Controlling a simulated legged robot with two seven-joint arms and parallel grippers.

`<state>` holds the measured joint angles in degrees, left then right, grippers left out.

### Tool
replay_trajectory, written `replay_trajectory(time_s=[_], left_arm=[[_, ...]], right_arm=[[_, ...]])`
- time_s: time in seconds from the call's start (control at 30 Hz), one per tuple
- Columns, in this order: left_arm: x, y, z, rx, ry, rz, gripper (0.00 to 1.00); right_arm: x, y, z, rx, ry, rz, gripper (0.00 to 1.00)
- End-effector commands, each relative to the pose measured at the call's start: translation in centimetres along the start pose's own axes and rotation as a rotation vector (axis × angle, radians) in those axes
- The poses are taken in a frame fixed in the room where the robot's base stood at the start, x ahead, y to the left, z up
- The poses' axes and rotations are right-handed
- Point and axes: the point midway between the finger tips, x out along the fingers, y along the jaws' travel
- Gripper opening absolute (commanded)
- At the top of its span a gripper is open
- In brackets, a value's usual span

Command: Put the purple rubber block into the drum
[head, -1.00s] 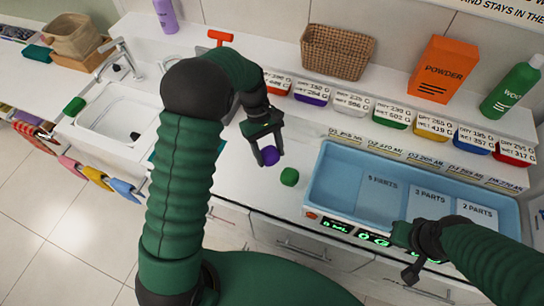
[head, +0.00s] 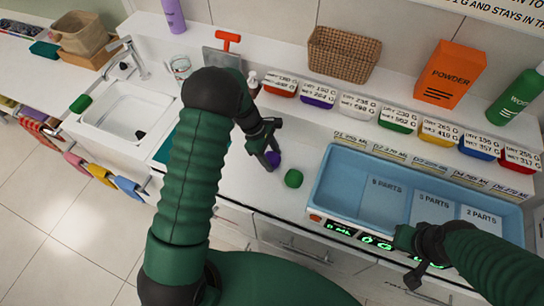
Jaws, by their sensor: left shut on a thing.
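The purple rubber block (head: 274,160) is a small rounded lump at the white counter, left of the blue tray. My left gripper (head: 269,156) reaches down over it and is shut on it; the fingers hide part of the block. Whether the block touches the counter cannot be told. My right gripper (head: 418,272) is at the tray's front edge, dark and partly foreshortened; its jaw opening is unclear. I cannot pick out a drum in this view.
The blue tray (head: 343,205) has part labels and a green-lit display. Coloured labelled bins line the back, with a wicker basket (head: 343,54) and orange powder box (head: 450,75) behind. A sink (head: 125,112) is left.

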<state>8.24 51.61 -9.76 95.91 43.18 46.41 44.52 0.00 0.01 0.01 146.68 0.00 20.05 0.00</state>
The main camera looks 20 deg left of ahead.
Motion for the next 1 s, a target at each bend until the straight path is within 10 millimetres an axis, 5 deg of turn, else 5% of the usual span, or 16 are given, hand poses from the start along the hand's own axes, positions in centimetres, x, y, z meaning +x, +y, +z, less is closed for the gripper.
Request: replay_trajectory(time_s=[0.07,0.1,0.27,0.67,1.0], left_arm=[[0.1,0.0,0.0,0.0,0.0,0.0,0.01],[0.2,0.0,-0.1,0.0,0.0,-0.001,0.56],[0.1,0.0,0.0,0.0,0.0,-0.001,0.76],[-0.9,0.1,0.0,0.0,0.0,0.001,0.76],[-9.2,0.1,0.0,0.001,0.0,0.002,0.76]], right_arm=[[0.1,0.0,0.0,0.0,0.0,0.0,0.0],[0.1,0.0,0.0,0.0,0.0,0.0,0.0],[0.1,0.0,0.0,0.0,0.0,0.0,0.0],[0.1,0.0,0.0,0.0,0.0,0.0,0.0],[0.5,0.0,0.1,0.0,0.0,0.0,0.0]])
